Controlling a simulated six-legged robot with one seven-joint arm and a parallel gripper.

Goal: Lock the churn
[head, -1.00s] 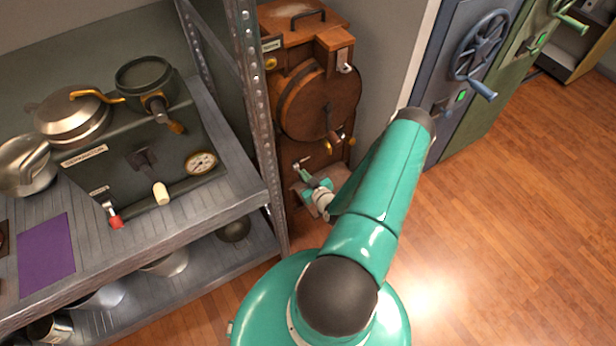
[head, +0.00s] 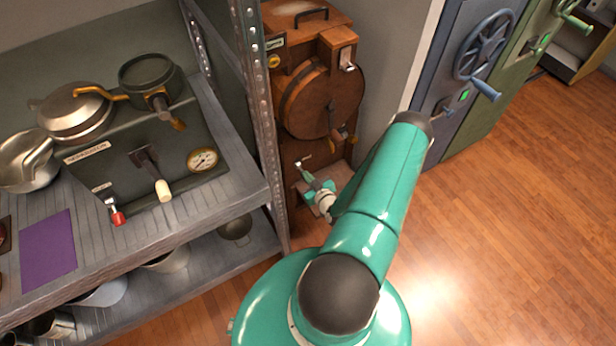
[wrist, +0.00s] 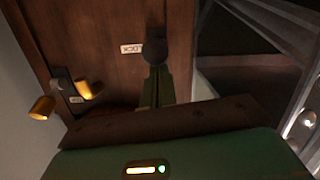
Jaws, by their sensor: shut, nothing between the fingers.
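The churn is the wooden machine with a round drum (head: 322,98), standing behind the metal shelf post. My gripper (head: 305,170) is shut and empty, low in front of the churn's lower panel. In the wrist view my gripper (wrist: 155,84) points at the brown panel (wrist: 100,30). A dark round knob (wrist: 154,51) shows just beyond the fingertips, beside a white label reading LOCK (wrist: 132,48). I cannot tell whether the fingers touch the knob. Two brass-coloured handles (wrist: 43,107) are off to the left in that view.
A metal shelf (head: 225,200) with a dark green separator (head: 130,170), pots and a purple sheet (head: 48,252) stands close on the left. A blue door with a handwheel (head: 484,45) is at the right. The wooden floor (head: 520,220) at right is clear.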

